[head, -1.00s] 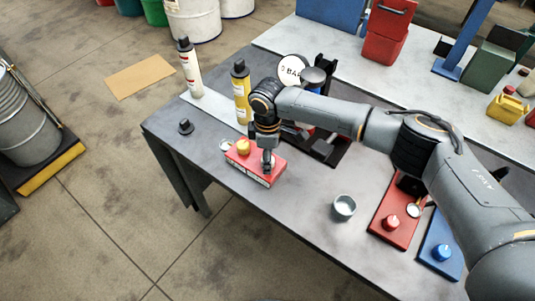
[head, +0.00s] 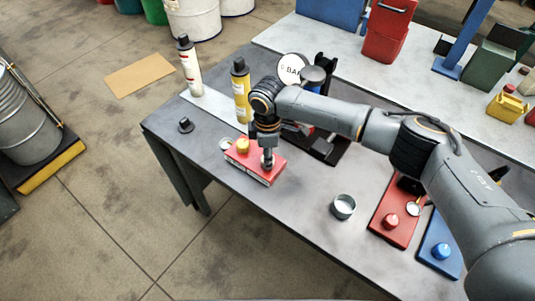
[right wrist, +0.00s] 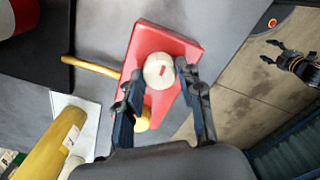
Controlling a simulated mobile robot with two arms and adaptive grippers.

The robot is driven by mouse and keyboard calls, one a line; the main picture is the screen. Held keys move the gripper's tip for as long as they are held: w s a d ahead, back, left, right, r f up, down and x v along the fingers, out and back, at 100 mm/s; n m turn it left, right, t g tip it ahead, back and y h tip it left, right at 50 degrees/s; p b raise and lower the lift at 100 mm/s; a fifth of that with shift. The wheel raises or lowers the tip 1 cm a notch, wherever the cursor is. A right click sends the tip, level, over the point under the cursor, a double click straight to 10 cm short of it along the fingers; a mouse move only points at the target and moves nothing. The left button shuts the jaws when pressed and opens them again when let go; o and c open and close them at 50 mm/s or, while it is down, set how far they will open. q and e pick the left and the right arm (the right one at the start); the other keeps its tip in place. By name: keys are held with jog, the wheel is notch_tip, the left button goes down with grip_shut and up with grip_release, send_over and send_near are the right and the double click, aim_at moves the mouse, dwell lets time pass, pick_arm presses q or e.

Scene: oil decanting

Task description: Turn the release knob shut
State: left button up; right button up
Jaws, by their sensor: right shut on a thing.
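A red box (head: 245,162) lies on the grey table, with a yellow cap (head: 243,146) at its left end in the head view. In the right wrist view, the red box (right wrist: 150,38) carries a round cream knob (right wrist: 158,74) with a small red mark on top. My right gripper (right wrist: 161,75) has its two fingers on opposite sides of this knob and is shut on it. In the head view, my right gripper (head: 267,158) comes down onto the box's right end and hides the knob. My left gripper (right wrist: 292,62) appears at the right of the right wrist view, away from the box; its jaw opening is unclear.
A yellow bottle (head: 241,92) and a white bottle (head: 189,66) stand behind the box. A small cup (head: 344,207), a red plate (head: 391,236) and a blue plate (head: 440,262) with knobs are to the right. A black cap (head: 185,125) sits at the left.

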jog(key=n, duration=0.8)
jog(key=shift+n, duration=0.3)
jog(key=n, duration=0.4)
jog(key=shift+n, duration=0.3)
jog(key=shift+n+b, duration=0.45)
jog(key=shift+n, duration=1.35)
jog(key=o, duration=1.2)
